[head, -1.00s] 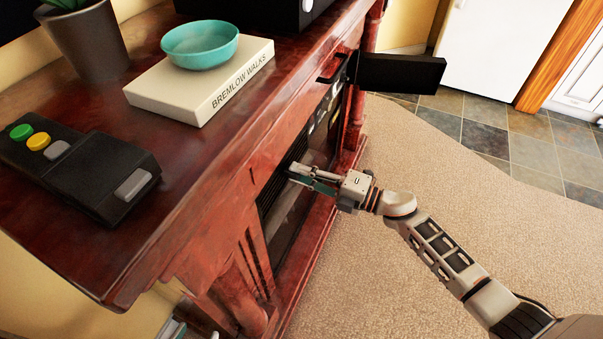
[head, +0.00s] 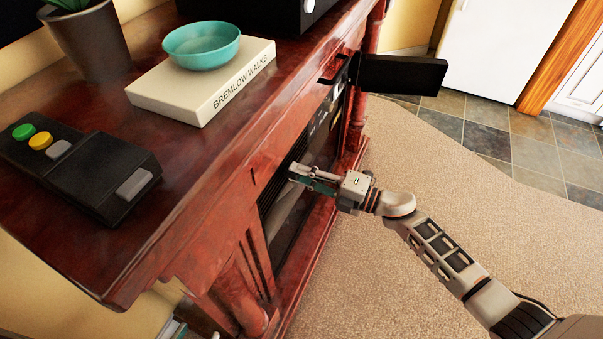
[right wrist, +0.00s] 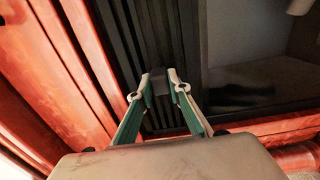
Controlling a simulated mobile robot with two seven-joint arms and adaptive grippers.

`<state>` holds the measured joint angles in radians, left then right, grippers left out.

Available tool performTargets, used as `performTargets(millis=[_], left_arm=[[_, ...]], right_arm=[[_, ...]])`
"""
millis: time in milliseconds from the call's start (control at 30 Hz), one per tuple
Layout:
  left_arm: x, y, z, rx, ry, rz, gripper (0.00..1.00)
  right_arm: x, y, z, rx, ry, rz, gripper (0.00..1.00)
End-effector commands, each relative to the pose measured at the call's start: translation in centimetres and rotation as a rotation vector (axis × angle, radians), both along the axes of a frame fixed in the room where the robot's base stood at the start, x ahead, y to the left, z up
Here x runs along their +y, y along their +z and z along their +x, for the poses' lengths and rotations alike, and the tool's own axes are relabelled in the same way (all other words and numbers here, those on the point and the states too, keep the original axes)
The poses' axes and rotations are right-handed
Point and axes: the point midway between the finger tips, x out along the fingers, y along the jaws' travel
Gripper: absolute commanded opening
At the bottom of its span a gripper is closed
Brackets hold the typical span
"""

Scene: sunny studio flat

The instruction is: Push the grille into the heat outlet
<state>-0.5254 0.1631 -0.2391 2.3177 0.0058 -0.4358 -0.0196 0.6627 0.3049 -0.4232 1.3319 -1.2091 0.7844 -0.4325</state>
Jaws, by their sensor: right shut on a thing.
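The grille (right wrist: 118,30) is a dark panel of upright slats in the wooden front, filling the upper middle of the right wrist view. In the head view dark slats (head: 268,196) show at the left of the fireplace front. My right gripper (head: 296,172) is at the front. In the right wrist view its green-sided fingers (right wrist: 160,90) are shut on a small dark block, apparently the grille's tab (right wrist: 161,76). The heat outlet is hidden behind the grille, and I cannot tell how deep the grille sits. My left gripper is not in view.
The red-brown wooden surround (head: 200,215) frames the front. A black flap (head: 402,74) sticks out at its far end. On top are a black remote-like box (head: 85,165), a book (head: 205,85) and a turquoise bowl (head: 200,46). The carpet (head: 400,170) is clear.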

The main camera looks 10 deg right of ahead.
Motion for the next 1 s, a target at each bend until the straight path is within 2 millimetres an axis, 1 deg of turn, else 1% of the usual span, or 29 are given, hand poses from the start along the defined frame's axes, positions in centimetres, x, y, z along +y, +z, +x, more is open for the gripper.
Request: performTargets(millis=[33,367,400,467,700,733,800,1000], left_arm=[[0.00,0.03,0.02,-0.001,0.000,0.000,0.40],[0.00,0.03,0.02,0.000,0.000,0.000,0.40],[0.00,0.02,0.01,0.000,0.000,0.000,0.40],[-0.02,0.03,0.00,0.000,0.000,0.000,0.40],[-0.02,0.00,-0.02,0.000,0.000,0.000,0.40],[-0.02,0.00,-0.02,0.000,0.000,0.000,0.40],[-0.02,0.00,-0.02,0.000,0.000,0.000,0.40],[-0.02,0.00,-0.02,0.000,0.000,0.000,0.40]], right_arm=[[0.22,0.31,0.15,-0.005,0.000,0.002,0.00],[0.32,0.36,0.14,-0.006,0.001,0.002,0.00],[0.32,0.37,0.14,-0.006,0.001,0.002,0.23],[0.33,0.36,0.13,-0.005,0.001,0.002,0.38],[0.20,0.17,0.07,-0.003,0.001,0.001,0.38],[0.16,0.00,0.03,-0.001,0.000,-0.002,0.40],[0.15,-0.02,0.03,-0.001,0.000,-0.002,0.54],[0.14,0.01,0.03,-0.002,0.000,-0.001,0.54]])
